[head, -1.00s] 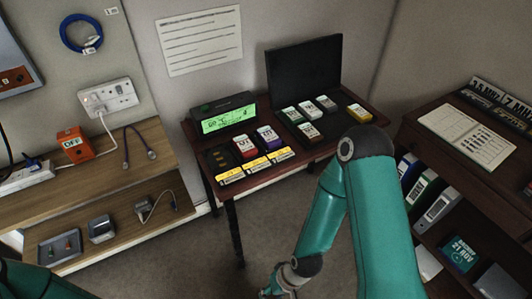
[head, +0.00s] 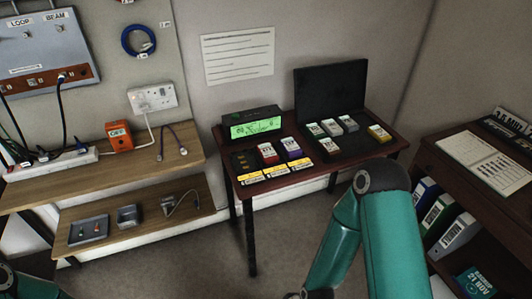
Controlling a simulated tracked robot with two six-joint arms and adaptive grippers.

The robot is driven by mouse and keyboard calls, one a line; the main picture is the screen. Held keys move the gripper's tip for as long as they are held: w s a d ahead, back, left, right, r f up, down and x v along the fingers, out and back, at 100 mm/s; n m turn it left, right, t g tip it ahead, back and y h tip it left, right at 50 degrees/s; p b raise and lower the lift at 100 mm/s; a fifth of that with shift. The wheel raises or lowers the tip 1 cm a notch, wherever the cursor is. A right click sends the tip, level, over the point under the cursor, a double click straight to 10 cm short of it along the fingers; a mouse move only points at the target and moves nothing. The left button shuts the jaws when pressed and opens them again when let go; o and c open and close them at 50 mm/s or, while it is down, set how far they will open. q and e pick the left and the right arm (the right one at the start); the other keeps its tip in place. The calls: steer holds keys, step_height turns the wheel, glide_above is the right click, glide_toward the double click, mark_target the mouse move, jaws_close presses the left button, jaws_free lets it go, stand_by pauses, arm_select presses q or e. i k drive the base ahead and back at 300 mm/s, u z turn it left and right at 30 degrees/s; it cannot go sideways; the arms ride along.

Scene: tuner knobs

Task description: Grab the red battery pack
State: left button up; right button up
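The red battery pack (head: 267,153), with a white label on its face, stands on the small dark wooden table (head: 300,180), below the green-lit display unit (head: 252,124). A purple pack (head: 291,148) stands just to its right. My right arm rises at lower right and bends down, with its wrist end cut by the bottom edge. A small part of my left arm shows in the lower left corner. Neither gripper's fingertips are in view. Nothing is seen touching the red pack.
Several green, white, dark and yellow packs lie in an open black case (head: 350,148) on the table's right. A wooden shelf unit (head: 130,170) stands left, a bookcase (head: 470,200) right. Floor (head: 200,260) before the table is clear.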

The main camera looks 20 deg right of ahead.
mark_target(268, 155)
steer(key=u, duration=0.05)
steer(key=i, duration=0.9)
steer(key=z, duration=0.1)
